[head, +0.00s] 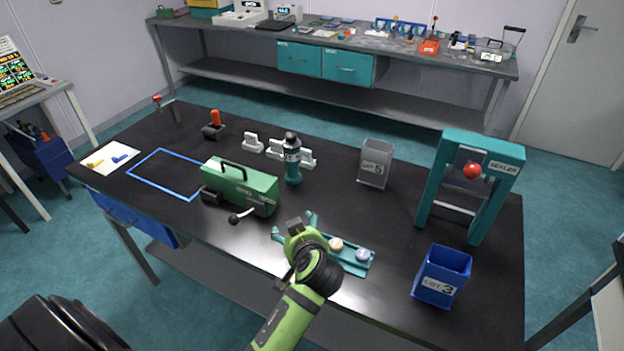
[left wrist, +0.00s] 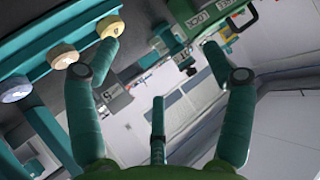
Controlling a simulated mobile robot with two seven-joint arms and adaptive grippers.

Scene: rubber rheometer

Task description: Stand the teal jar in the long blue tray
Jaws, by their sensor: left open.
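A tall teal container with a dark top and a white label (head: 292,172) stands upright on the black table; I take it for the teal jar. My left gripper (head: 294,226) is open and appears empty, at the tray's left end, in front of the container. In the left wrist view its fingers (left wrist: 162,48) are spread; a yellow round piece (left wrist: 109,27) shows beside the left fingertip. My right gripper is out of view.
A green machine with a handle (head: 240,187) stands left of the gripper. White holders (head: 275,150) are behind the container. A grey bin (head: 375,164), a teal press frame (head: 482,170) and a blue bin (head: 441,277) stand to the right.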

